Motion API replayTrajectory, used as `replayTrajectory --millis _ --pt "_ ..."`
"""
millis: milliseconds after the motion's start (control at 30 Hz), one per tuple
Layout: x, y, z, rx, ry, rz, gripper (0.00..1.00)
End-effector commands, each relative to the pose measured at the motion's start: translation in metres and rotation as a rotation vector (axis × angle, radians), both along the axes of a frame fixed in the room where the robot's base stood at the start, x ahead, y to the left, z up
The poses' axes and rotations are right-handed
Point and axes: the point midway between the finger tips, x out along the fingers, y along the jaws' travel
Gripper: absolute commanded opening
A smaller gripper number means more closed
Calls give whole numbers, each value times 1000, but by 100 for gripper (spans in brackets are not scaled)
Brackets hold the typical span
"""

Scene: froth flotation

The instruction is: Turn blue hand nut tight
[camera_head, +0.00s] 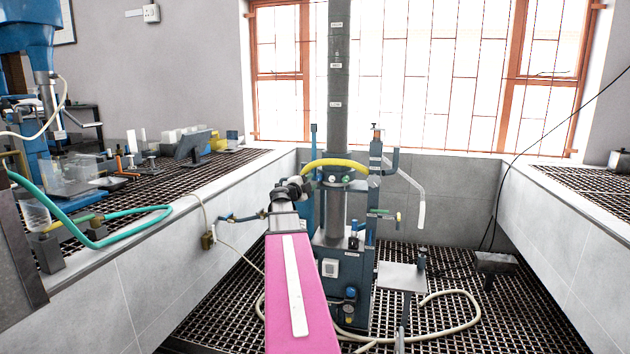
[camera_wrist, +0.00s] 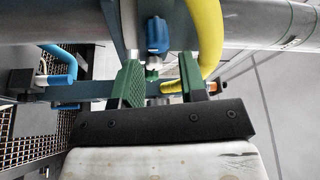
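In the wrist view, a blue knob-like piece that looks like the blue hand nut (camera_wrist: 157,35) sits near the top middle against the grey column. My gripper (camera_wrist: 160,62) has two green fingers set apart, one on each side below the nut. The gap between them looks empty, and the nut appears just beyond the fingertips. I cannot tell whether either finger touches it. In the head view, my pink arm reaches up to the column machine (camera_head: 335,215), and I cannot make out the nut or the fingertips there.
A yellow hose (camera_wrist: 206,35) curves close by the right finger. A blue-tipped lever (camera_wrist: 60,60) lies at left in the wrist view. In the head view, a small stand (camera_head: 402,277) and a loose pale hose (camera_head: 450,294) are right of the machine, on grating.

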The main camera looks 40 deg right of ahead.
Motion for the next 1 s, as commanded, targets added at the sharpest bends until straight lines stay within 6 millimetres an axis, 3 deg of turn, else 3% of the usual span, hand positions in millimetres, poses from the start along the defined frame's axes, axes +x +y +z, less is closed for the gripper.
replayTrajectory --millis 100,333,1000 --pt "-8 24 -2 -1 1 3 39" --pt "-15 51 -5 -1 1 3 39" --pt "-15 56 -6 -2 2 4 39"
